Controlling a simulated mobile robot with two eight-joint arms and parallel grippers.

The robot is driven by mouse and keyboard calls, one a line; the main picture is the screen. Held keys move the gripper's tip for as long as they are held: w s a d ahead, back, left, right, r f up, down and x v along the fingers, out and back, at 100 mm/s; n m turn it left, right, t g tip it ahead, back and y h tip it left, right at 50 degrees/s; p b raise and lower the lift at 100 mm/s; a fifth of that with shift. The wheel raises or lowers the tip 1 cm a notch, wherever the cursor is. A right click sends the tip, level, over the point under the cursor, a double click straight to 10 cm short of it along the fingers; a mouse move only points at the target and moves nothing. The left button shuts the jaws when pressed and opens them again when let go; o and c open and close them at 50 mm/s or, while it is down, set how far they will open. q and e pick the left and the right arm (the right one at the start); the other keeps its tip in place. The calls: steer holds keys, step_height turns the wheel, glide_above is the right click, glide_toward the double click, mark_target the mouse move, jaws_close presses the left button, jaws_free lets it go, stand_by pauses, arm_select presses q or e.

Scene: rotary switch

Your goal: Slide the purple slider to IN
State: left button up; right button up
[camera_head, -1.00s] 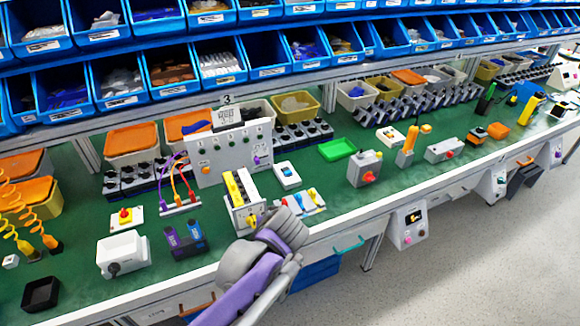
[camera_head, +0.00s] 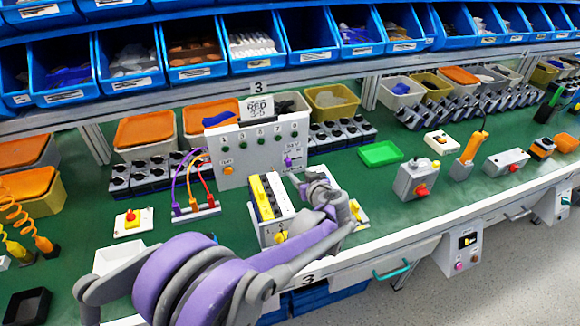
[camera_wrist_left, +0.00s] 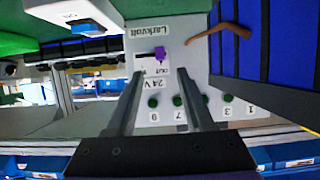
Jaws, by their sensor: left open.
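The grey-white panel (camera_head: 235,155) stands upright on the green bench, with several green dots, an orange button and a purple slider (camera_head: 289,161) near its right edge. In the left wrist view the purple slider (camera_wrist_left: 161,53) sits at the right end of a short black slot, between the "24 V" and "Larkvolt" labels, which appear upside down. My left gripper (camera_head: 318,183) is in front of the panel's right side, apart from the slider. In the wrist view its two fingers (camera_wrist_left: 160,76) are spread and empty, with the slider just beyond the gap between their tips.
A white unit with a yellow-and-black top (camera_head: 264,198) stands close to the left of my gripper. A strip with purple, orange and red leads (camera_head: 195,213) is farther left. A green tray (camera_head: 380,153) and a grey box with a red knob (camera_head: 416,181) are to the right.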

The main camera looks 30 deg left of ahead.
mark_target(290, 164)
arm_select(q)
steer(key=x, duration=0.9)
steer(key=shift+w+a+f, duration=0.1)
steer(key=shift+w+f, duration=0.05)
jaws_close()
stand_by(1.1)
